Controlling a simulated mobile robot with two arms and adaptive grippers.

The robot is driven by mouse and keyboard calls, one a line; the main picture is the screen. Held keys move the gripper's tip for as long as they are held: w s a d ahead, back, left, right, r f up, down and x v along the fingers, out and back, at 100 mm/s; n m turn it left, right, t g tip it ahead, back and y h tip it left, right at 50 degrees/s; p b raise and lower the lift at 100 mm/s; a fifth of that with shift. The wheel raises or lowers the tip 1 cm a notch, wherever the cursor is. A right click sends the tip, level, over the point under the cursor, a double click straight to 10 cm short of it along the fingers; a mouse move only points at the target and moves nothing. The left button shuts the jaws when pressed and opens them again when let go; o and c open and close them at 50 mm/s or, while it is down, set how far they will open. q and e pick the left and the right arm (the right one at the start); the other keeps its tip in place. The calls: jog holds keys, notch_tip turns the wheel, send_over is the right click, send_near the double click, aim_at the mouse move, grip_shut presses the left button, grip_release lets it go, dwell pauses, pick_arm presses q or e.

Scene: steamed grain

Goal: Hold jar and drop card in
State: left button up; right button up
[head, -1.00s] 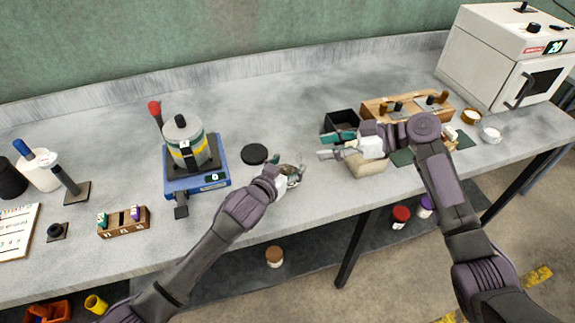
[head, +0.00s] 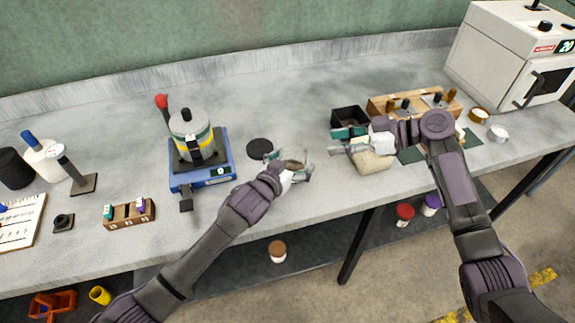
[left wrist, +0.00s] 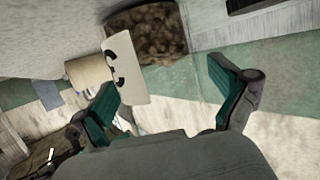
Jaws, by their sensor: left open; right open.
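A small round thing with a brown top (head: 293,164), apparently the jar, stands near the table's front edge. My left gripper (head: 288,170) is open around or right beside it. In the left wrist view, brown grainy contents (left wrist: 150,35) and a white piece with dark marks (left wrist: 124,68) show beyond the open teal fingers; I cannot tell whether the white piece is a label or the card. My right gripper (head: 350,143) is open, by a beige bag (head: 374,161) and a black open box (head: 348,117). Whether they touch is unclear.
A black disc (head: 259,149) lies just behind my left gripper. A blue scale (head: 203,173) with a metal pot (head: 192,135) stands left. A small wooden rack (head: 129,213) holds coloured pieces. A wooden block (head: 415,103) and a white oven (head: 515,60) are right. The back middle is clear.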

pick_arm(q)
jog(key=v, duration=1.1)
jog(key=shift+s+a+r, duration=0.15)
jog(key=shift+s, duration=0.2)
